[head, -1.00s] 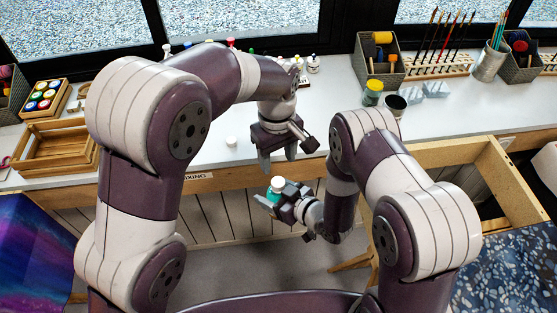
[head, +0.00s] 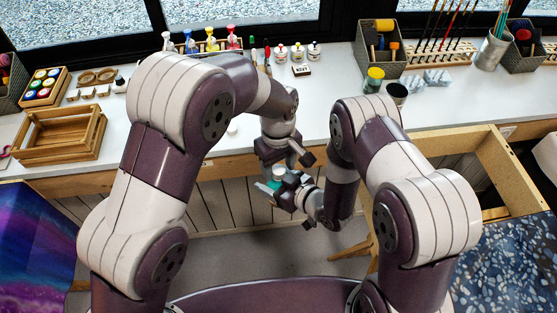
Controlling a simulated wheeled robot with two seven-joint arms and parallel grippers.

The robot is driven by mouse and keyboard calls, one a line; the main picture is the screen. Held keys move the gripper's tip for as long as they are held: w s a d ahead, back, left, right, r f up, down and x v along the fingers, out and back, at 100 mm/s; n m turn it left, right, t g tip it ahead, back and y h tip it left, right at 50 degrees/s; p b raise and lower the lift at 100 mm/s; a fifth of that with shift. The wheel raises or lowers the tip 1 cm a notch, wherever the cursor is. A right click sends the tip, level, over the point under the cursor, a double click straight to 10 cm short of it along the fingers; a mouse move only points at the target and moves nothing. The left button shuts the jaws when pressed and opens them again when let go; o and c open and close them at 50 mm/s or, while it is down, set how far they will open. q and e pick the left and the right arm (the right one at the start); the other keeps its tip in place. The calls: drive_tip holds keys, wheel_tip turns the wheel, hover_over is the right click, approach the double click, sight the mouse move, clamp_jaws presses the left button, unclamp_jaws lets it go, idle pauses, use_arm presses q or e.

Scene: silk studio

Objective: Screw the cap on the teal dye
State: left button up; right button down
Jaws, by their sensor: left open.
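The small teal dye bottle (head: 273,184) is held upright in front of the worktable. A white top (head: 278,172) shows on it; I cannot tell whether this is a loose cap or the bottle's neck. My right gripper (head: 277,188) is shut on the bottle from the right. My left gripper (head: 279,165) is open, points down and is just above the bottle, its fingertips close to the white top. I cannot tell whether they touch it. A small white round piece (head: 233,130) lies on the tabletop behind, partly beside my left arm.
The white worktable (head: 340,118) has a wooden crate (head: 60,136) at left, coloured bottles (head: 211,42) at the back, and a yellow-lidded jar (head: 374,80) and dark cup (head: 396,94) at right. A wooden frame (head: 515,185) stands at right.

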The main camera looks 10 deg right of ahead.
use_arm(q)
clamp_jaws()
drive_tip(key=shift+o, duration=0.3)
unclamp_jaws()
drive_tip(key=shift+r, duration=2.3)
drive_tip(key=o, duration=0.6)
drive_tip(key=shift+c, duration=0.2)
